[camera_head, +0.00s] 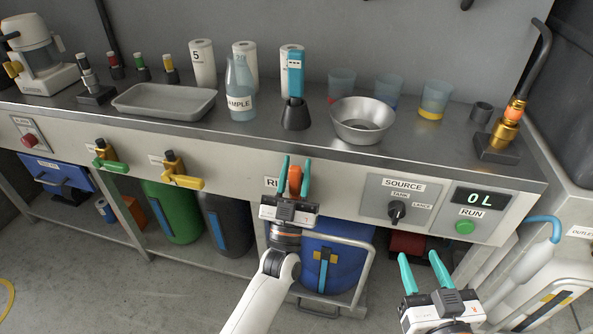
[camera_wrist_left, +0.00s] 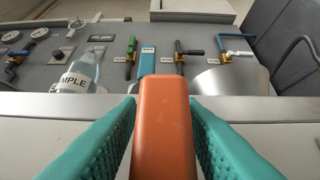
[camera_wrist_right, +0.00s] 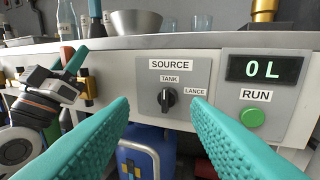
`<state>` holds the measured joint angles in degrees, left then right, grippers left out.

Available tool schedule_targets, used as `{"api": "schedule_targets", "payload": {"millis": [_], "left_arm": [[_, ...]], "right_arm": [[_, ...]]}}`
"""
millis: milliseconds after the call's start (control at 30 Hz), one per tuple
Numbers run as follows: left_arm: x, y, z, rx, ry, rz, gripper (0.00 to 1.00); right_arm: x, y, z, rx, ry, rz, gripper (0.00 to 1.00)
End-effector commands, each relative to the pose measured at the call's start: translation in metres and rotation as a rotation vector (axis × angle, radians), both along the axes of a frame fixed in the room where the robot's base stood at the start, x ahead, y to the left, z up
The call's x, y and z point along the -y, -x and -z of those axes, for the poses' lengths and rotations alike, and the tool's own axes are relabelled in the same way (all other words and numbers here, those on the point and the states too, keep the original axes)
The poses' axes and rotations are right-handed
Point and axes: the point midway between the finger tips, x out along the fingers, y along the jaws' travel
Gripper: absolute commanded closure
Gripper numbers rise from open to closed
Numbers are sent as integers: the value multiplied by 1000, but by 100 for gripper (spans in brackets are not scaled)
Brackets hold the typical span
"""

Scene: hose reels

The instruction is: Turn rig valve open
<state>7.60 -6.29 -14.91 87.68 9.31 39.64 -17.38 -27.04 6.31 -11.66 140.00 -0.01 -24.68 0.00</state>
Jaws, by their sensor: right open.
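The rig valve's orange handle (camera_head: 295,180) is on the front panel, beside a label that reads "RI" before my gripper hides the rest. My left gripper (camera_head: 295,172) has one finger on each side of this handle. In the left wrist view the orange handle (camera_wrist_left: 164,125) fills the gap between the teal fingers, which look shut on it. The valve body behind it is mostly hidden. My right gripper (camera_head: 425,262) is open and empty, in front of the panel at the lower right. Its spread fingers (camera_wrist_right: 160,120) face the source panel in the right wrist view.
The source knob (camera_head: 397,211) and green run button (camera_head: 465,228) are right of the valve, below a display (camera_head: 481,198) reading "0L". Green (camera_head: 110,163) and yellow (camera_head: 183,181) valve handles are to the left. A steel bowl (camera_head: 362,108) and sample bottle (camera_head: 240,88) stand on the bench.

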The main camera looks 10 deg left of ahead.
Motion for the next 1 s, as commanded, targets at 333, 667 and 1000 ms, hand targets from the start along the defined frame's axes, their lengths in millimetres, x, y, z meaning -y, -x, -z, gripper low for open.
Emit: {"api": "schedule_targets", "payload": {"millis": [333,667,1000], "left_arm": [[0,1,0,1,-3,-1,56],[-2,35,35,-5,-5,-1,56],[-4,78,78,-3,-3,0,56]], "right_arm": [[0,0,1,-2,0,1,56],[4,4,17,-103,26,6,56],[6,7,26,-165,42,11,56]]}}
